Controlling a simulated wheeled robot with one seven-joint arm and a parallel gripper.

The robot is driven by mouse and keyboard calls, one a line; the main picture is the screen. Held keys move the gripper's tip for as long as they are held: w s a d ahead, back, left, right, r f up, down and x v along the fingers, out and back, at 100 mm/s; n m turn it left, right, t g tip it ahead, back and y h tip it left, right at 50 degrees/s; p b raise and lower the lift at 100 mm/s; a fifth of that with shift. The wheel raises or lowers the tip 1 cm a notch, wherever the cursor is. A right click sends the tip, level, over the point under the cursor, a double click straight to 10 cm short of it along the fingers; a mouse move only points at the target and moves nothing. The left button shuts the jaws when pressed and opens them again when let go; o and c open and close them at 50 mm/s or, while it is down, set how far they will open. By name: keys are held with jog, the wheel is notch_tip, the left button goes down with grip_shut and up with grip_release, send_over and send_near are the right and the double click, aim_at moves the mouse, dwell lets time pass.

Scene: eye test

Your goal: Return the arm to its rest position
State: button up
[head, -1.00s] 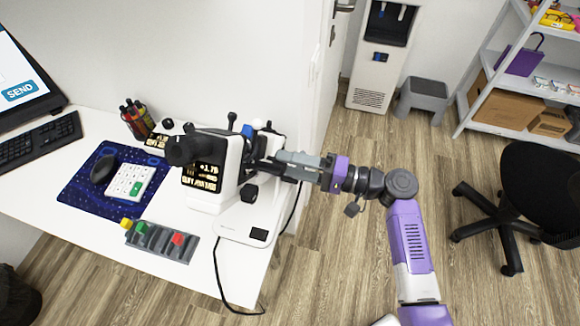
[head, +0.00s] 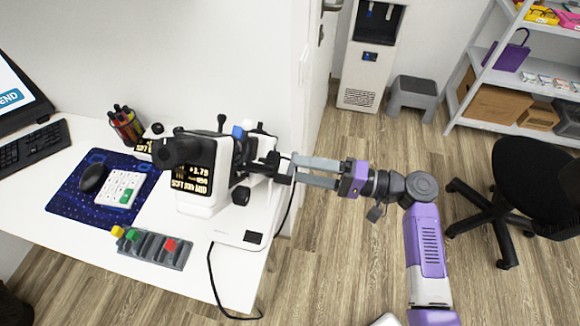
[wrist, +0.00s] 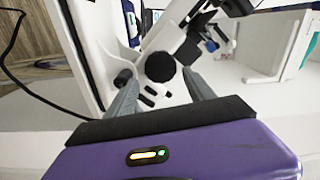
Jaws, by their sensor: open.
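My gripper (head: 296,170) is open at the right edge of the white desk (head: 150,262), with its grey fingers pointing left at the white and black optical instrument (head: 213,165). The fingers are apart and nothing is held between them. In the wrist view my gripper (wrist: 163,90) also shows open, with the instrument's round black knob (wrist: 160,67) beyond the fingers. Whether a fingertip touches the instrument I cannot tell. My purple and grey arm reaches in from the lower right, over the floor.
On the desk are a grey block holder (head: 153,249), a white calculator (head: 120,188), a mouse (head: 92,178), a keyboard (head: 30,147) and a pen cup (head: 127,125). A black cable (head: 215,283) hangs off the front. A chair (head: 525,195) stands right; floor lies between.

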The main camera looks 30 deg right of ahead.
jog(key=shift+v, duration=1.15)
jog(key=shift+w, duration=0.1)
jog(key=w+d+f+m+t+h, duration=0.1)
jog(key=w+d+m+t+h, duration=0.1)
jog(key=w+d+h, duration=0.25)
jog(key=s+d+f+h, duration=0.4)
jog(key=s+f+h, duration=0.2)
jog(key=s+h, duration=0.35)
jog(key=s+a+r+n, duration=0.4)
jog(key=s+a, duration=0.3)
jog(key=s, duration=0.4)
jog(key=s+a+r+n+y, duration=0.1)
jog(key=s+a+r+n, duration=0.4)
jog(key=s, duration=0.6)
jog(key=a+r, duration=0.1)
jog(key=a, duration=0.1)
jog(key=shift+s+a+r, duration=0.2)
jog(key=shift+a+r, duration=0.15)
